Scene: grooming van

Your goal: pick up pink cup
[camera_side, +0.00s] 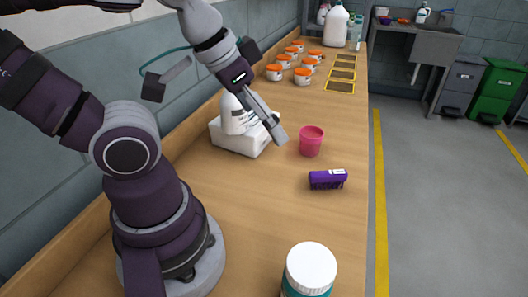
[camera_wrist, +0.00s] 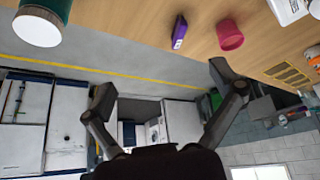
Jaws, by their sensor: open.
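The pink cup (camera_side: 311,141) stands on the wooden counter (camera_side: 265,205), right of my gripper. It also shows at the upper right of the wrist view (camera_wrist: 230,36), near one fingertip in the picture, with no contact seen. My gripper (camera_side: 277,134) hangs above the counter, left of the cup. In the wrist view its two fingers (camera_wrist: 160,78) are spread wide with nothing between them. In the side view the fingers overlap, so the gap is hidden there.
A purple tube-like item (camera_side: 328,180) lies in front of the cup. A white box (camera_side: 240,135) with a white bottle is behind my gripper. A white-lidded jar (camera_side: 310,270) stands at the near edge. Several orange-lidded jars (camera_side: 284,61) stand farther back. Counter around the cup is clear.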

